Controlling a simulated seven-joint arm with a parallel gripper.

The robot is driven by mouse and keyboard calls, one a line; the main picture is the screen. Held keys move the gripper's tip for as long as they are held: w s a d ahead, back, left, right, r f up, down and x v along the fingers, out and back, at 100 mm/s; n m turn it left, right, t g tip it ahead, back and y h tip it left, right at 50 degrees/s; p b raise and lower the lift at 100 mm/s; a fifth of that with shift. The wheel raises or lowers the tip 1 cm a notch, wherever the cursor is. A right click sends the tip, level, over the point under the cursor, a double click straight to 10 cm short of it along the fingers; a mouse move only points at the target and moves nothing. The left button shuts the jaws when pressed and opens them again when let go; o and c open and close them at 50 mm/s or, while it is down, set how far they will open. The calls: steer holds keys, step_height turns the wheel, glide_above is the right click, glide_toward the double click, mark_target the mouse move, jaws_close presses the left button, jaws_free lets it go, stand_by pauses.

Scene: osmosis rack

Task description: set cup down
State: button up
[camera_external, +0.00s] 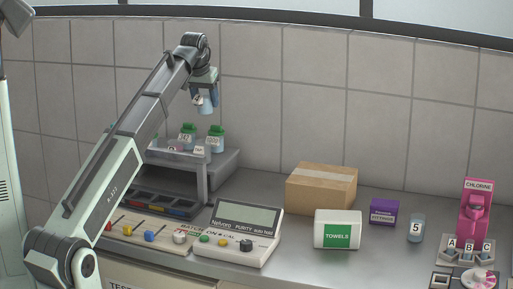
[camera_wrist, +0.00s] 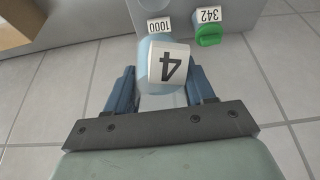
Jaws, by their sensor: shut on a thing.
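My gripper (camera_external: 205,93) is up in the air above the raised rack shelf, near the tiled wall. It is shut on a small pale-blue cup (camera_external: 209,105). In the wrist view the cup (camera_wrist: 148,52) sits between the two blue fingers of my gripper (camera_wrist: 164,82). Its white label reads 4, upside down in that view. The cup is clear of the shelf below it. Another similar cup, marked 5 (camera_external: 416,229), stands on the counter at the right.
Green-capped bottles (camera_external: 215,137) stand on the grey rack shelf (camera_external: 222,158). A purity meter (camera_external: 232,242), cardboard box (camera_external: 320,190), towels pack (camera_external: 337,229), purple box (camera_external: 384,212) and pink chlorine unit (camera_external: 475,206) occupy the counter. Bare counter (camera_external: 370,262) shows in front of the towels.

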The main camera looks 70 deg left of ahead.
steer(key=w+d+m+t+h, duration=0.15)
steer(key=d+m, duration=0.35)
steer(key=d, duration=2)
steer(key=shift+w+a+f, duration=0.1)
steer(key=shift+a+f, duration=0.1)
steer(key=shift+f, duration=3.55)
steer(key=shift+w+a+f, duration=0.1)
steer(key=shift+a+f, duration=0.05)
steer(key=shift+f, duration=3.6)
steer(key=shift+a+f, duration=0.2)
steer(key=shift+f, duration=3.55)
steer(key=shift+f, duration=0.1)
steer(key=o, duration=1.1)
steer(key=shift+c, duration=0.2)
steer(key=v, duration=1.2)
steer(key=shift+w, duration=0.15)
